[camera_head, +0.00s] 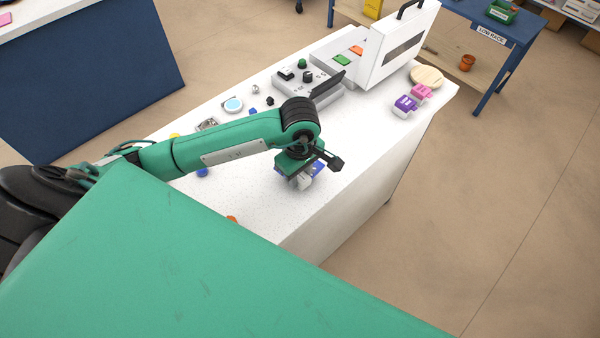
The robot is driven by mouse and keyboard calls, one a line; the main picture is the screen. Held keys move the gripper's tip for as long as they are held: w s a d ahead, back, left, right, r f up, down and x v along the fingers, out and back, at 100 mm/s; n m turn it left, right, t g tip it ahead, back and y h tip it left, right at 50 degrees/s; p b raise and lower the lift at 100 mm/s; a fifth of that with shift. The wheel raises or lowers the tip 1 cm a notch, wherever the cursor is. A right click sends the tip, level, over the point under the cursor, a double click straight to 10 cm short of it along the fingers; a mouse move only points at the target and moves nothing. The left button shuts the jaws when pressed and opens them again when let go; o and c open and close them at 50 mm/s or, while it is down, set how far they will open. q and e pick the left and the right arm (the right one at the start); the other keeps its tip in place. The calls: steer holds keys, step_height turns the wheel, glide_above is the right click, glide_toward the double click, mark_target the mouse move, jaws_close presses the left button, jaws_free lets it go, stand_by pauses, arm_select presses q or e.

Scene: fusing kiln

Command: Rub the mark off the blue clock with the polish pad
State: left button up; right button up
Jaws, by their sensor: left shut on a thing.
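My left gripper (300,170) is low over the front part of the white table, with its fingers pointing down. It is shut on a blue-and-white block (317,168), which I take for the polish pad; my gripper hides much of it. A round disc with a light-blue face and pale rim (233,105) lies on the table behind my left forearm and looks like the blue clock. It is well apart from the gripper. I cannot make out a mark on it at this size. My right gripper is not in view.
The white table (350,145) holds a grey control box (305,85), an open white kiln (395,50), purple (405,105) and pink (421,92) blocks, and a round wooden board (426,76). Several small parts lie near the disc. The tabletop right of my gripper is clear.

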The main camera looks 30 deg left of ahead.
arm_select(q)
steer(key=shift+f, duration=0.3)
steer(key=shift+w+b, duration=0.1)
steer(key=shift+b, duration=0.2)
